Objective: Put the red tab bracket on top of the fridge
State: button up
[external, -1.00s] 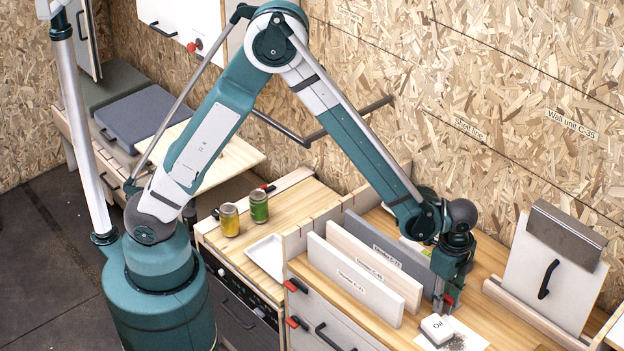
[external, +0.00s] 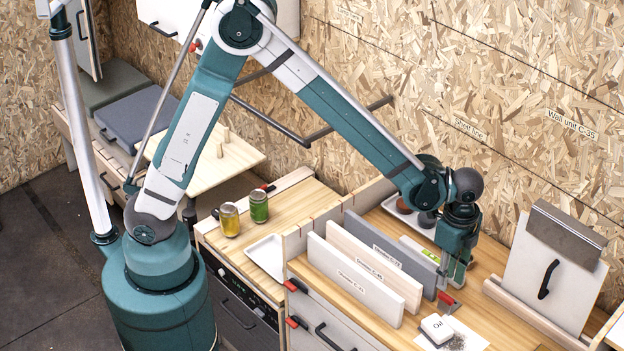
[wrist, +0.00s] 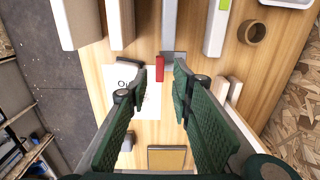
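The red tab bracket, with a red tab (external: 446,298) and a grey plate (wrist: 178,56), lies on the wooden counter beyond the ends of the upright boards. Its red tab (wrist: 160,69) also shows in the wrist view, just ahead of the gap between my fingertips. My gripper (external: 453,284) is above and close to the bracket, pointing down. In the wrist view my gripper (wrist: 159,77) has its two green fingers spread, with nothing held between them. I cannot tell which unit is the fridge.
Several upright boards (external: 352,277) stand left of my gripper. A panel with a black handle (external: 552,268) leans at the right. Yellow (external: 230,220) and green (external: 259,206) jars stand on the left counter.

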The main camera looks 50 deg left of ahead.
jog(key=shift+r, duration=1.6)
jog(key=w+a+r+n+t, duration=0.1)
jog(key=a+r+n, duration=0.3)
jog(key=a, duration=0.5)
jog(key=a+r+n+t+h, duration=0.1)
jog(key=a+r, duration=0.5)
jog(key=a, duration=0.4)
jog(key=w+a+r+n+t, duration=0.1)
jog(key=a+r+n, duration=0.3)
jog(key=a, duration=0.5)
jog(key=s+a+r+n+t, duration=0.1)
jog(key=s+a+n, duration=0.2)
jog(key=a, duration=0.5)
jog(key=s+a+r+n+t, duration=0.1)
jog(key=s+a+n, duration=0.2)
jog(key=s+a, duration=0.3)
jog(key=s+a+r+n+t+y, duration=0.1)
jog(key=s+a+r+n+t, duration=0.1)
jog(key=a, duration=0.9)
jog(key=s+n, duration=0.1)
jog(key=s, duration=0.1)
jog(key=shift+s+a, duration=0.2)
jog(key=shift+s, duration=0.1)
jog(key=shift+o, duration=0.6)
jog(key=shift+r, duration=0.15)
